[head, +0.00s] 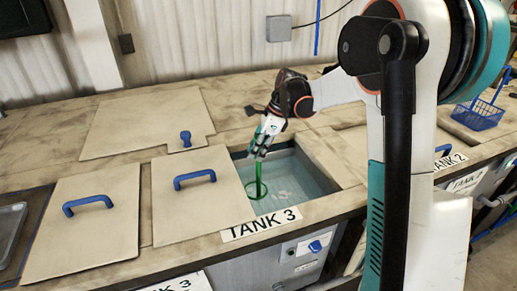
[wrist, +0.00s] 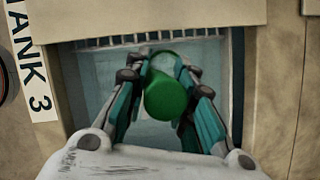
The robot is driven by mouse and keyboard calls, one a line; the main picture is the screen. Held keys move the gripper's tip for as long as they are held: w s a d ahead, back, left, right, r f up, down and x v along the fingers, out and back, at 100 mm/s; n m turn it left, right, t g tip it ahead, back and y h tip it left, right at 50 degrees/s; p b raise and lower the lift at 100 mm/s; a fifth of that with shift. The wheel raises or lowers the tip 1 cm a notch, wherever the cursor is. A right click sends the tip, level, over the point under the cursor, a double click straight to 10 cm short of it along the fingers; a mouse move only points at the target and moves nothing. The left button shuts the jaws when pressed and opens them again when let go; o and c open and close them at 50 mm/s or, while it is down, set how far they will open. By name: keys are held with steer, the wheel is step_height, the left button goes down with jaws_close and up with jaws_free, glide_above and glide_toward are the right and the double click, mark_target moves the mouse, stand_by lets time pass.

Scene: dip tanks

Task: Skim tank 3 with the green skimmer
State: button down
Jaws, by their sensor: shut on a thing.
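Tank 3 (head: 312,181) is open over its right part and holds pale blue-green liquid; its label (head: 262,223) is on the front edge. My gripper (head: 262,150) is over the opening, shut on the green skimmer (head: 259,187). The skimmer hangs upright with its green ring low in the tank, at or near the liquid; I cannot tell how deep.
A lid with a blue handle (head: 203,205) lies left of the opening, another lid (head: 85,235) farther left. A large panel with a blue knob (head: 145,118) lies behind. A blue basket (head: 478,115) stands at the right, near the Tank 2 label (head: 450,161). The opening's walls are close around the skimmer.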

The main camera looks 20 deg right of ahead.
steer(key=shift+s+d, duration=1.5)
steer(key=shift+s, duration=1.3)
steer(key=shift+d, duration=6)
steer(key=s+a, duration=0.3)
steer(key=a, duration=0.4)
steer(key=s+a, duration=0.3)
steer(key=a, duration=0.5)
steer(key=shift+s+b, duration=0.25)
steer(key=shift+b, duration=0.2)
steer(key=shift+r, duration=0.1)
step_height(320, 180, up, 15)
steer(key=p, duration=1)
